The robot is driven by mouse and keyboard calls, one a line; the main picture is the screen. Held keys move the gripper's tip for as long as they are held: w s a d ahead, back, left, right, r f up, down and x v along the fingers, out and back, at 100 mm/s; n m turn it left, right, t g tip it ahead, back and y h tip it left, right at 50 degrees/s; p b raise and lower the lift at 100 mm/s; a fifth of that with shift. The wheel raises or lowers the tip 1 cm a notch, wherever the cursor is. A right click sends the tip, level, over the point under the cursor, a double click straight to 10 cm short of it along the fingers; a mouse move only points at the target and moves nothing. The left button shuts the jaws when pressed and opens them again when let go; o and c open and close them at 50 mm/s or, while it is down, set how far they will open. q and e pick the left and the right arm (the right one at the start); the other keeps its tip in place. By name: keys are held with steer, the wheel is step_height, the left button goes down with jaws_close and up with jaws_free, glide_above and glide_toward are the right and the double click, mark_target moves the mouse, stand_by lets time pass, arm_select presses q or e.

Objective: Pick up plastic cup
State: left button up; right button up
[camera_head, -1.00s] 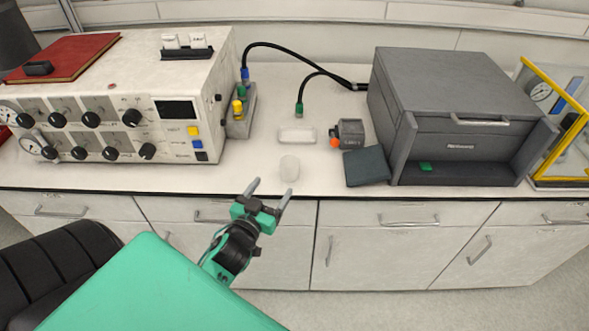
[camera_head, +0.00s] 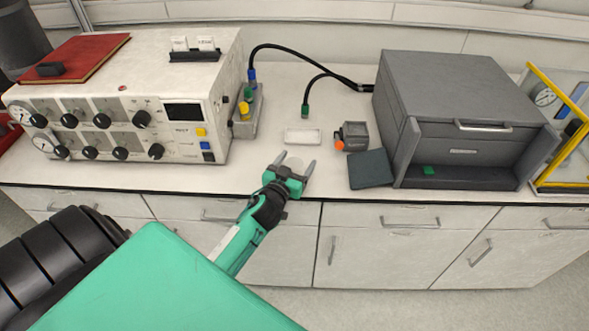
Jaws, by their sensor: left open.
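The plastic cup (camera_head: 294,164) is small, whitish and translucent, and stands near the front edge of the white counter (camera_head: 120,188). It is faint against the counter and partly hidden by my left gripper. My left gripper (camera_head: 296,162) is open, with one finger to each side of the cup. I cannot tell whether the fingers touch it. My right gripper is not in view.
A control box (camera_head: 120,100) with knobs stands at the left, a red book (camera_head: 85,55) on it. Behind the cup lies a small white tray (camera_head: 303,136). To the right are a small grey device (camera_head: 354,134), a dark flat block (camera_head: 370,169) and a large grey machine (camera_head: 450,90).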

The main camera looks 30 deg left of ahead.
arm_select(q)
steer(key=shift+w+a, duration=0.1)
steer(key=shift+w, duration=0.35)
steer(key=c, duration=1)
steer(key=shift+c, duration=0.2)
